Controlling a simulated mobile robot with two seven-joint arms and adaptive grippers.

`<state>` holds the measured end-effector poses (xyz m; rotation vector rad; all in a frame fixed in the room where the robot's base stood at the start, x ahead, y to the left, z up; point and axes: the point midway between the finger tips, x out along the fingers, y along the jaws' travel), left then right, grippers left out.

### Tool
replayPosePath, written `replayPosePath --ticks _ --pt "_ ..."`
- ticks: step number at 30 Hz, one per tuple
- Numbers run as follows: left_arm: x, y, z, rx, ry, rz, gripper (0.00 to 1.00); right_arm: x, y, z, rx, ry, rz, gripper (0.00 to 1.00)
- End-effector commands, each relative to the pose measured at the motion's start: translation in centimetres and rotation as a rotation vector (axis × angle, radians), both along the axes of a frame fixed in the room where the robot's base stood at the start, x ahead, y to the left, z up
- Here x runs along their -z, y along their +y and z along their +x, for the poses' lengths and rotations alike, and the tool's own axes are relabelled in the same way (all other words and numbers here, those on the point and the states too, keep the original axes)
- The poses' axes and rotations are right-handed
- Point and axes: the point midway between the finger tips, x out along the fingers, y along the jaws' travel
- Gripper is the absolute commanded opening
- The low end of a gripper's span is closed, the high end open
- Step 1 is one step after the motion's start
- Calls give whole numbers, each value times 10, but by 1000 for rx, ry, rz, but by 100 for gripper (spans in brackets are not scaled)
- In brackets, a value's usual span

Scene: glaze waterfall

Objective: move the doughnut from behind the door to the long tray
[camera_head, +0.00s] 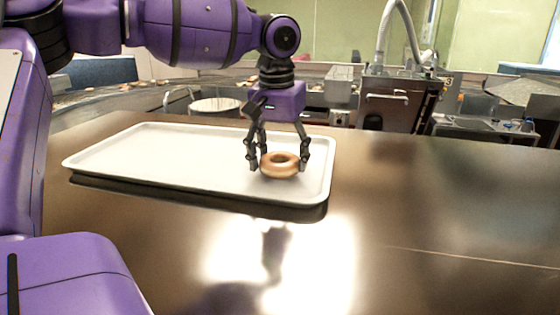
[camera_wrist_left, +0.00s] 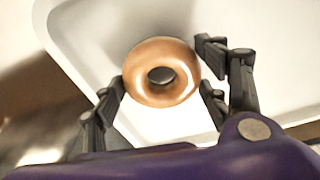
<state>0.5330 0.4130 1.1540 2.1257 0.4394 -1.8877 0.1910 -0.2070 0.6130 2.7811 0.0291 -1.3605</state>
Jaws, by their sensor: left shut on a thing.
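The doughnut (camera_head: 280,165) is a glossy golden-brown ring. It is between the fingers of my left gripper (camera_head: 279,168), which is shut on it, over the right part of the long tray (camera_head: 150,155). The tray is white, shallow and rimmed. In the left wrist view the doughnut (camera_wrist_left: 161,72) sits between the dark fingers (camera_wrist_left: 160,95), with the pale tray (camera_wrist_left: 85,35) behind it. I cannot tell whether the doughnut touches the tray. My right gripper does not show.
The tray lies on a dark, shiny brown table (camera_head: 430,215), which is clear to the right and in front. Behind it stand a dark boxy machine with a handle (camera_head: 392,105) and other kitchen equipment. A round white-topped thing (camera_head: 215,105) is behind the tray.

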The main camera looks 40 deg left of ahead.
Motion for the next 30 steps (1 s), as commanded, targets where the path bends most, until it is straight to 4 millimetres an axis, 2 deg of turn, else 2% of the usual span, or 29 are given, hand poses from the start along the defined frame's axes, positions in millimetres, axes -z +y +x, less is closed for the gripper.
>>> replayPosePath --ticks 3,14,15,19,30 --pt "11 0 0 0 0 0 42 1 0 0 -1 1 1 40" --pt "15 0 0 -1 0 0 42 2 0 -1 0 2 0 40" --pt "15 0 0 -1 0 0 70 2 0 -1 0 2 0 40" --pt "14 0 0 -1 0 0 87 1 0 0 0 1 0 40" --pt "12 0 0 -1 -1 0 87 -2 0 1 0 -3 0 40"
